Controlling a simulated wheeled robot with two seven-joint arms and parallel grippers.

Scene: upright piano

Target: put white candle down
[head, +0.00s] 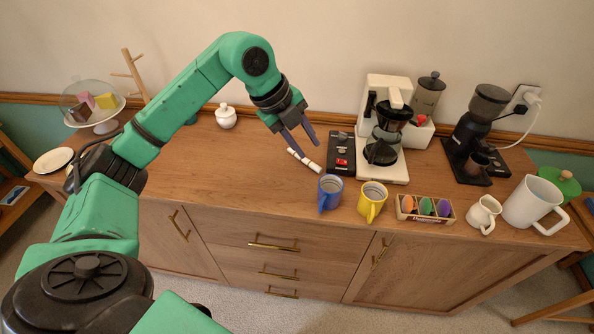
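A slim white candle (312,165) lies at a slant near the middle of the wooden sideboard top (225,165), behind the blue mug. It looks like it rests on the surface, though contact is hard to judge. My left gripper (307,147) comes from above left, with its two dark fingers pointing down and spread apart. The left fingertip overlaps the candle's upper part in the head view; I cannot tell whether it touches. My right gripper is not in view.
A blue mug (329,193) and a yellow mug (372,202) stand in front. A dark panel with a red part (341,153) and a coffee maker (385,130) are to the right. A white lidded pot (226,117) stands behind. The left middle of the top is clear.

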